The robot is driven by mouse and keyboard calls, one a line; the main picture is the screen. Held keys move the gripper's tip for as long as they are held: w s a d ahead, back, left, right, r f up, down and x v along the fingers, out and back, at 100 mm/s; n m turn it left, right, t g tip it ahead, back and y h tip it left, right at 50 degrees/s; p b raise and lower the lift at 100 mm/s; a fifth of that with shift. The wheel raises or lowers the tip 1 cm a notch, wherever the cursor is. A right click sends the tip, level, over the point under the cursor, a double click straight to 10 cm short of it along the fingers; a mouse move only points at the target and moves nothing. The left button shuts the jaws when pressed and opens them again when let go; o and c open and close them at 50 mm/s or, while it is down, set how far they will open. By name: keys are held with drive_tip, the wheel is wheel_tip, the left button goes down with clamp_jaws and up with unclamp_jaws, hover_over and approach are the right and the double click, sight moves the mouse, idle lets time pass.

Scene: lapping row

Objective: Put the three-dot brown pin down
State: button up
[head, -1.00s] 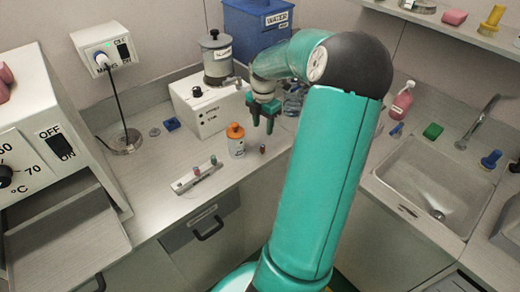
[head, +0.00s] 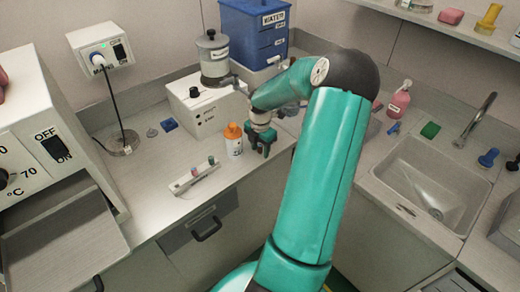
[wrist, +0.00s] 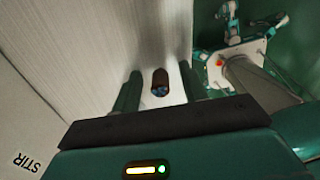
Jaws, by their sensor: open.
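The brown pin (wrist: 160,82) shows in the wrist view between the two fingers of my gripper, with clear gaps on both sides. It appears to stand on the pale counter, with its end towards the camera. Bluish-grey marks show on that end, too small to count as dots. My gripper (head: 265,149) is open and low over the counter in the head view, right of the orange-capped bottle. The pin is hidden behind the fingers there.
The orange-capped bottle (head: 233,140) stands just left of my gripper. A pale rack (head: 181,188) with coloured pins lies nearer the front. The stirrer box (head: 205,108) is behind, and the sink (head: 430,185) is to the right. The counter's front edge is close.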

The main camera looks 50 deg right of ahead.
drive_tip(key=shift+c, duration=0.2)
clamp_jaws()
drive_tip(key=shift+r, duration=0.15)
drive_tip(key=shift+r, duration=0.6)
drive_tip(key=s+a+r, duration=0.9)
drive_tip(key=a+r, duration=0.1)
drive_tip(key=r, duration=0.1)
drive_tip(key=shift+s+r, duration=0.25)
drive_tip(key=shift+s, duration=0.1)
